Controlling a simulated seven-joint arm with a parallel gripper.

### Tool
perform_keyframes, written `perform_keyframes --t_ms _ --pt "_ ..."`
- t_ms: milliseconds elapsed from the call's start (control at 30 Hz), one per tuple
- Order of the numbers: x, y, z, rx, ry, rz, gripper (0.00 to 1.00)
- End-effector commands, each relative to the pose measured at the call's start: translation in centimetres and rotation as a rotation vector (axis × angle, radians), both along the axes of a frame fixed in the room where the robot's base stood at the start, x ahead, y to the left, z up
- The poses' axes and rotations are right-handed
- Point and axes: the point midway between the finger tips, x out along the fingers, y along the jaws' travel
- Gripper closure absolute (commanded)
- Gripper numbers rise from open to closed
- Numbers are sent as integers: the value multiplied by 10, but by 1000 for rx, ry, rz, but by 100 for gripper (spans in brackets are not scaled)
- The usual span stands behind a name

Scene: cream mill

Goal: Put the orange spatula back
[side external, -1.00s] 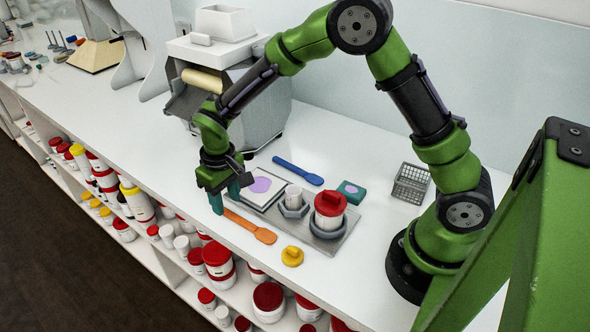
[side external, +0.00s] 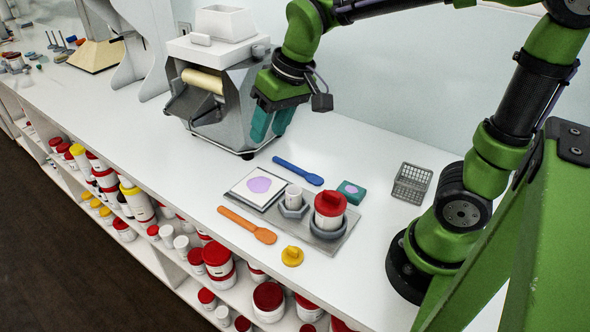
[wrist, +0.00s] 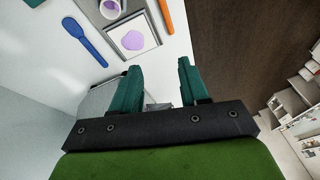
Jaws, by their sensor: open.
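The orange spatula (side external: 247,225) lies flat on the white counter near its front edge, in front of the grey tray. Its handle also shows at the top of the wrist view (wrist: 165,15). My gripper (side external: 268,138) is open and empty, raised beside the grey mill, behind and above the spatula and well apart from it. In the wrist view its two teal fingers (wrist: 157,82) stand apart with nothing between them.
The mill (side external: 225,95) is close to my gripper.

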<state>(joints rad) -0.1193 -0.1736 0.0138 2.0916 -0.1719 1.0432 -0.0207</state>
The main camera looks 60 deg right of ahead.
Motion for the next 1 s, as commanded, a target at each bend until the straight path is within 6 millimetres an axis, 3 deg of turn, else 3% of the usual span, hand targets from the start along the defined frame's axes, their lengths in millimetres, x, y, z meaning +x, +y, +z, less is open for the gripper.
perform_keyframes --t_ms 100,333,500,1000 --pt "-40 -15 17 49 -107 -64 55" --pt "-88 -27 19 114 -245 -145 55" --pt "-99 -29 16 131 -281 -167 55" --pt "-99 -29 16 131 -281 -166 55"
